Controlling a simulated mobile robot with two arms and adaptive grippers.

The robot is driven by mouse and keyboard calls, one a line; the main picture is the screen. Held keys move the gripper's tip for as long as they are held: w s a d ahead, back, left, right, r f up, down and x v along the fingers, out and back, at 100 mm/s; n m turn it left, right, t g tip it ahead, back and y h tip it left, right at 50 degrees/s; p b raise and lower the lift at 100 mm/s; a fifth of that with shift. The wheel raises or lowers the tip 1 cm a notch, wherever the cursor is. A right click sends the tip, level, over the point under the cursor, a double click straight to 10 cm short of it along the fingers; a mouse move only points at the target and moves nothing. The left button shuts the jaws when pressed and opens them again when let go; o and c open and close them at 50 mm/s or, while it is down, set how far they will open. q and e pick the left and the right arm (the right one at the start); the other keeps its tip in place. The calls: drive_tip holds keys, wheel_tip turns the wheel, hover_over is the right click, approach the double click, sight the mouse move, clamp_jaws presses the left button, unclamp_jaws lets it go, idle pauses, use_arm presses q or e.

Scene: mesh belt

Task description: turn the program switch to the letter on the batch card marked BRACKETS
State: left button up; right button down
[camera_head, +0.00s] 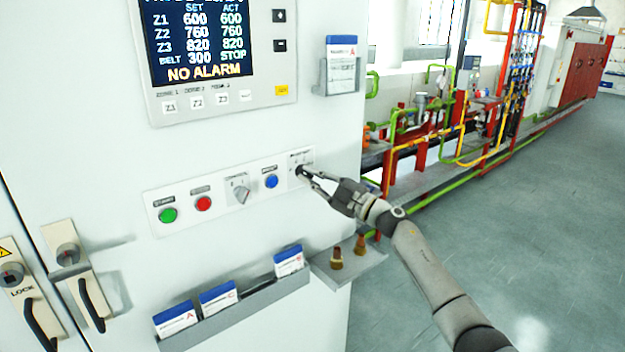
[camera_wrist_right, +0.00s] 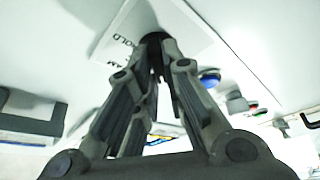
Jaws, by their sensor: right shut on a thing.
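My right gripper (camera_head: 303,172) is shut on a dark knob on the rightmost switch plate (camera_head: 305,158) of the white cabinet. In the right wrist view the fingertips (camera_wrist_right: 156,45) close on the dark knob (camera_wrist_right: 153,39), and part of the plate's lettering reads "OLD" and "AM". The knob's setting is hidden by the fingers. A grey selector knob (camera_head: 237,189) is on the same panel row. Batch cards stand in the lower rack: A (camera_head: 176,319), C (camera_head: 218,298) and one at right (camera_head: 288,261). Their titles are too small to read. My left gripper is not in view.
A card marked A (camera_head: 342,65) sits in an upper holder. Green (camera_head: 168,215), red (camera_head: 203,203) and blue (camera_head: 271,181) buttons flank the grey selector. A small shelf (camera_head: 350,262) with two brass-coloured pieces juts out below my right gripper. The display (camera_head: 200,38) reads NO ALARM.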

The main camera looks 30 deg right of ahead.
drive_tip(key=shift+n+g, duration=0.5)
drive_tip(key=shift+n, duration=1.1)
drive_tip(key=shift+n+y, duration=0.3)
drive_tip(key=c, duration=1.5)
unclamp_jaws()
drive_tip(key=shift+s, duration=0.1)
drive_tip(key=shift+v, duration=5.9)
drive_tip(key=shift+r, duration=0.15)
